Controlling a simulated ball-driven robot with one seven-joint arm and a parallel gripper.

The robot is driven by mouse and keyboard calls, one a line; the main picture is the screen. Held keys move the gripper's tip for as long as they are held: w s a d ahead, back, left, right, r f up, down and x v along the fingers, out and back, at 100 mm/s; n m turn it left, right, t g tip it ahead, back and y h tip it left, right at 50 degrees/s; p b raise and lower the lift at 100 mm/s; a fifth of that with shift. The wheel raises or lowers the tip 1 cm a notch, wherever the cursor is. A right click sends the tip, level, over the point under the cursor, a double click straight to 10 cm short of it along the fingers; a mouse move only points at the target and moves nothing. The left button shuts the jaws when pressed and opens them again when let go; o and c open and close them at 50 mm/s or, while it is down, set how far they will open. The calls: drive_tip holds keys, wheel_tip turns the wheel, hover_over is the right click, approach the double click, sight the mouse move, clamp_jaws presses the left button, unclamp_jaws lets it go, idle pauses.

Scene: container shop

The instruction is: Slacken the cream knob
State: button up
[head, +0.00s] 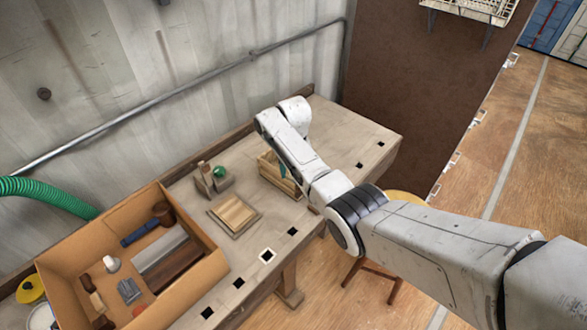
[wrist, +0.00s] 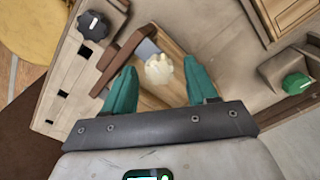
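The cream knob (wrist: 159,70) shows in the wrist view, lobed and pale, on a wooden fixture (wrist: 150,95) with a grey plate. It lies between the two green fingers of my gripper (wrist: 160,66). The fingers are spread apart, with a visible gap on each side of the knob, so the gripper is open and holds nothing. I cannot tell how far the fingertips are above the knob. In the head view the fixture (head: 266,168) is partly behind my arm; the knob is hidden there, and only a bit of a green finger (head: 282,170) shows.
A black knob (wrist: 93,26) and a green knob (wrist: 297,83) sit on either side in the wrist view. The green knob's block (head: 218,185) and a wooden panel (head: 234,213) stand left on the bench (head: 345,130). A cardboard box (head: 208,272) with several objects is further left.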

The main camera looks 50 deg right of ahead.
drive_tip(key=shift+r, duration=0.1)
wheel_tip(320, 180, up, 11)
drive_tip(key=b, duration=0.1)
drive_tip(key=shift+f, duration=0.2)
idle(0.8)
drive_tip(key=s+a+f+n+b, duration=0.2)
drive_tip(key=s+a+f+n, duration=0.1)
drive_tip(key=s+a+f, duration=1)
drive_tip(key=s+a+f+n, duration=0.1)
drive_tip(key=s+a, duration=0.1)
drive_tip(key=s, duration=0.9)
drive_tip(key=s+a+f+n+t+b, duration=0.1)
drive_tip(key=s+a+n, duration=0.1)
drive_tip(key=s, duration=0.9)
drive_tip(key=shift+a, duration=0.3)
